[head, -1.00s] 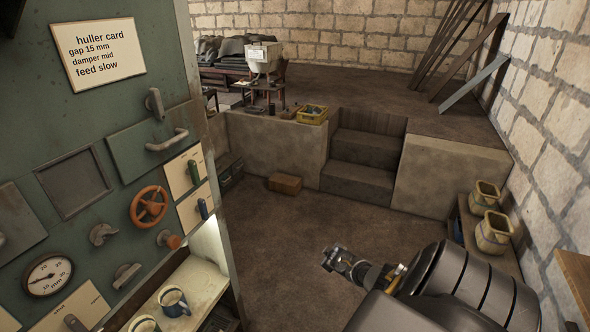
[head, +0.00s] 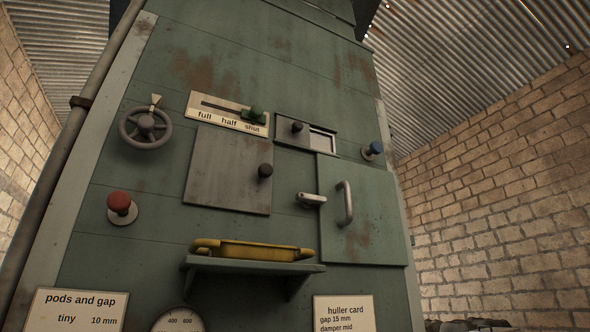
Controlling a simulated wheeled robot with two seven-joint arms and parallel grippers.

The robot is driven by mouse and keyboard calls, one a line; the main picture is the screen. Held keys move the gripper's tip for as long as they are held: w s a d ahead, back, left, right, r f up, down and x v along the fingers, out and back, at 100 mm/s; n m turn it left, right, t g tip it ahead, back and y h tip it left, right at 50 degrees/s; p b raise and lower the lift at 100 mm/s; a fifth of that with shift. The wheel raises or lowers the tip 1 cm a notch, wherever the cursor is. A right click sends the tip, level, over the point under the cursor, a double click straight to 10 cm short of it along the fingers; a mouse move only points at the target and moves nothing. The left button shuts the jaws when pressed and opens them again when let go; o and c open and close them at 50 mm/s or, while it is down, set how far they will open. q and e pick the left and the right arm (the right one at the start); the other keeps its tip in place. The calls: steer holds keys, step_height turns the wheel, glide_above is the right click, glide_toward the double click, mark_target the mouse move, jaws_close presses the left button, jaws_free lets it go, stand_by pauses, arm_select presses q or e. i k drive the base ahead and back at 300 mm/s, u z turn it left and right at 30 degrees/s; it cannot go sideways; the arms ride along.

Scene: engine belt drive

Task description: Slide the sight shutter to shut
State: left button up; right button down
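A small framed sight opening (head: 322,141) is in the upper middle of the green machine's front in the head view. A dark sliding plate with a round knob (head: 297,127) covers its left part, and a pale gap shows at its right. To its left, a slotted label plate (head: 205,117) reads full, half, shut. The plate's green knob (head: 256,113) is at the right end, above "shut". No label names the sight shutter. Neither of my grippers is in view.
A grey panel (head: 225,185) with a dark knob is below the label. A door (head: 365,220) with a latch and handle is below right.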

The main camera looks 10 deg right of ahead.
mark_target(288, 130)
steer(key=u, duration=0.9)
steer(key=k, duration=0.95)
steer(key=z, duration=0.9)
steer(key=i, duration=0.5)
